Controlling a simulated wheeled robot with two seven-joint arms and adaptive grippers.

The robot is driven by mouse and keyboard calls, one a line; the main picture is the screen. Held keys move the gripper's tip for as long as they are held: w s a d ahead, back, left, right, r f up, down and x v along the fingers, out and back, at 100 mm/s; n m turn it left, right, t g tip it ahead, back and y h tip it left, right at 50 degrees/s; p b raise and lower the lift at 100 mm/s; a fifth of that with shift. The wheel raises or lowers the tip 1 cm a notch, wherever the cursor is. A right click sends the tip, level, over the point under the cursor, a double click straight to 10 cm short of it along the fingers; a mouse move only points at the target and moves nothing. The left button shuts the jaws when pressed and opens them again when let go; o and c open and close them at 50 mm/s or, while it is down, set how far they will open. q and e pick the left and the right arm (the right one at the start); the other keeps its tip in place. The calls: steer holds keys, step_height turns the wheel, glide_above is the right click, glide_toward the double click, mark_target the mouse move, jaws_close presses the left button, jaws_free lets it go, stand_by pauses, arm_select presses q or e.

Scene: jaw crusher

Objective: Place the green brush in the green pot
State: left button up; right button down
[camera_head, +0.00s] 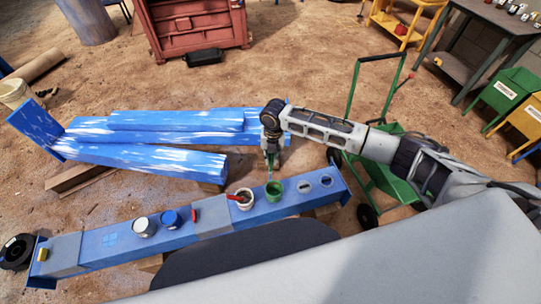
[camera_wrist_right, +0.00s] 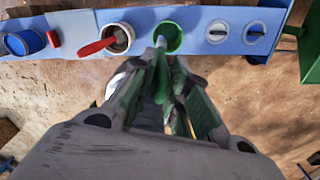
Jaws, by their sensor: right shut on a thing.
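The green pot (camera_head: 274,191) stands on the blue beam, and it also shows in the right wrist view (camera_wrist_right: 176,43). My right gripper (camera_head: 271,156) is just behind the pot in the head view, pointing down. It is shut on the green brush (camera_wrist_right: 161,66), whose pale tip overlaps the left part of the pot's opening in the right wrist view. I cannot tell how far the tip is above or inside the rim. The gripper partly hides the brush. My left gripper is not in view.
A white pot with a red brush (camera_head: 238,198) stands left of the green pot on the blue beam (camera_head: 105,244). A blue can (camera_head: 171,219) and a white can (camera_head: 144,227) stand farther left. Larger blue beams (camera_head: 150,160) lie behind. A green cart (camera_head: 385,180) stands right.

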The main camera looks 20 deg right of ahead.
steer(key=shift+s+d+n, duration=0.2)
steer(key=shift+d+n, duration=0.1)
steer(key=shift+s+n, duration=0.1)
steer(key=shift+n, duration=0.2)
steer(key=shift+s+d+n, duration=0.1)
steer(key=shift+s+n, duration=0.05)
steer(key=shift+n, duration=0.25)
steer(key=shift+s+d+n, duration=0.1)
steer(key=shift+d+n, duration=0.05)
steer(key=shift+n, duration=0.65)
steer(key=shift+f, duration=0.1)
